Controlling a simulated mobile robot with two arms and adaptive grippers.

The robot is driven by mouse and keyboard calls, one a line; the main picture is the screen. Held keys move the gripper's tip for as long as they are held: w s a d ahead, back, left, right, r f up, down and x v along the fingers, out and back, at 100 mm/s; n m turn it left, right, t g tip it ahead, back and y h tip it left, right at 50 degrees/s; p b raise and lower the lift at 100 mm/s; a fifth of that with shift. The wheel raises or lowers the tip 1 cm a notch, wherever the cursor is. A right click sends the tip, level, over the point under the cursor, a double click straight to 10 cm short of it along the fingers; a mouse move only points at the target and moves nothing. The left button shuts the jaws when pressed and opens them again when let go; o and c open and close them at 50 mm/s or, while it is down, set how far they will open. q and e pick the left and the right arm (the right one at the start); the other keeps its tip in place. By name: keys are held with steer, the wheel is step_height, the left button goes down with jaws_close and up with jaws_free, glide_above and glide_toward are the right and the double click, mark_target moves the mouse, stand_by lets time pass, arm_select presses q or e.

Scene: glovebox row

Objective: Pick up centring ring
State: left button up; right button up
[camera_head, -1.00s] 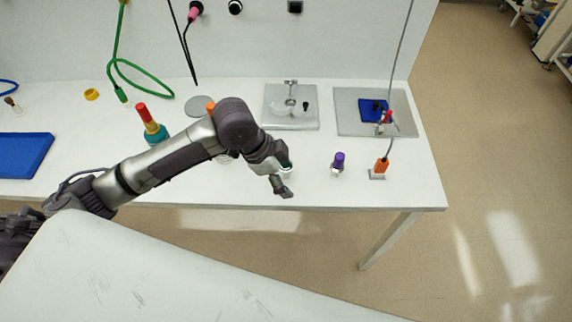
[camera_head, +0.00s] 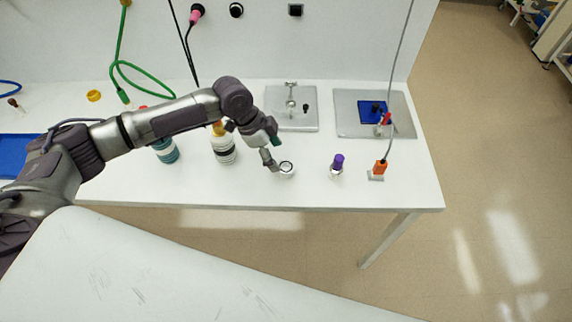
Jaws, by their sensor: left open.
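A small pale ring with a dark inner edge, which looks like the centring ring (camera_head: 287,169), lies on the white bench near its front edge. My left gripper (camera_head: 275,148) is open and empty, just above and to the left of the ring in the head view. One finger is close to the ring's left side; whether it touches cannot be told. The ring is mostly uncovered. My right gripper is not in view.
A white bottle (camera_head: 223,150) and a teal bottle (camera_head: 166,152) stand left of the gripper, partly behind my arm. A purple-capped vial (camera_head: 337,165) and an orange hose fitting (camera_head: 379,169) stand to the right. Grey plates (camera_head: 292,123) lie behind.

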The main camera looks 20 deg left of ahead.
mark_target(286, 168)
arm_select(q)
steer(key=p+x, duration=0.2)
steer(key=x, duration=0.2)
steer(key=shift+w+d+f, duration=0.1)
steer(key=shift+w+d, duration=0.05)
steer(key=shift+w+d+f, duration=0.1)
steer(key=shift+d+f, duration=0.05)
steer(key=shift+f, duration=0.35)
steer(key=c, duration=1)
